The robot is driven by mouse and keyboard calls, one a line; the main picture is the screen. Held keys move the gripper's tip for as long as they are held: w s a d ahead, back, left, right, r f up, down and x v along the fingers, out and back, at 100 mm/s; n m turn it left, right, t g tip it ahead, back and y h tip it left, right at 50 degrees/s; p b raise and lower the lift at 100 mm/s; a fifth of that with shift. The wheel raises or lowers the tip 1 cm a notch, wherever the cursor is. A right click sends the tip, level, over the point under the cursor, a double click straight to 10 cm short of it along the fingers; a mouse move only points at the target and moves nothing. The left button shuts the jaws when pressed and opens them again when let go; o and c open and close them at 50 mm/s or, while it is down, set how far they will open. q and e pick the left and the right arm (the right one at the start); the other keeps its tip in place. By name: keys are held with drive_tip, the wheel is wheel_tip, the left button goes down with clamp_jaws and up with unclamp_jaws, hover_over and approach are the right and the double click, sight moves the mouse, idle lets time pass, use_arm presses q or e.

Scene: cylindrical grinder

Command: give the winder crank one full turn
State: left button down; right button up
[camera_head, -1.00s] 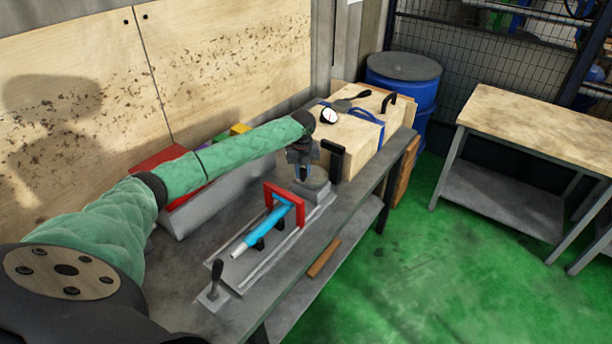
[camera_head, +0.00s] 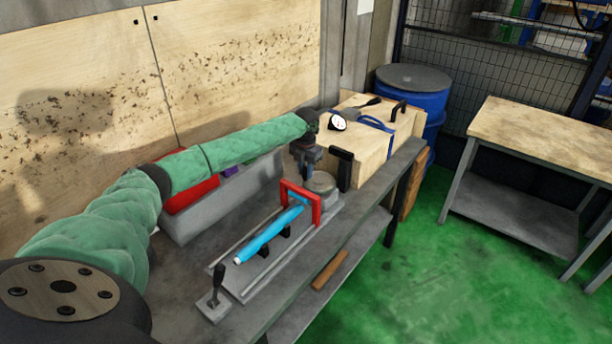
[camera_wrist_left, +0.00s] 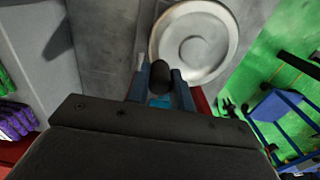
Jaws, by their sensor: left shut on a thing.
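The winder is a pale round disc (camera_head: 321,182) at the far end of a grey fixture on the bench; the disc also shows in the left wrist view (camera_wrist_left: 194,42). My left gripper (camera_head: 306,174) is at the disc's wall-side edge. In the left wrist view its fingers (camera_wrist_left: 160,79) are on either side of a dark rounded knob (camera_wrist_left: 160,74), the crank's grip, and shut on it. The rest of the crank is hidden. My right gripper is not in view.
A black-handled lever (camera_head: 217,280) is at the near end. A grey bin (camera_head: 215,208) lies along the wall side; a wooden box (camera_head: 368,160) stands beyond the disc.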

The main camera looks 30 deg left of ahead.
use_arm(q)
drive_tip(key=shift+w+a+m+b, duration=0.15)
drive_tip(key=shift+w+m+b, duration=0.2)
drive_tip(key=shift+m, duration=0.35)
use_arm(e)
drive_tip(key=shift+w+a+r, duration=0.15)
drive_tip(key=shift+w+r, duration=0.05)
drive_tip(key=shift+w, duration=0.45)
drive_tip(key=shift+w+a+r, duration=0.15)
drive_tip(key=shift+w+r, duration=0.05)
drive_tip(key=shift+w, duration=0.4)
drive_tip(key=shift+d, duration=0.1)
use_arm(q)
drive_tip(key=c, duration=1.2)
unclamp_jaws()
drive_tip(key=shift+c, duration=0.2)
drive_tip(key=shift+s, duration=0.1)
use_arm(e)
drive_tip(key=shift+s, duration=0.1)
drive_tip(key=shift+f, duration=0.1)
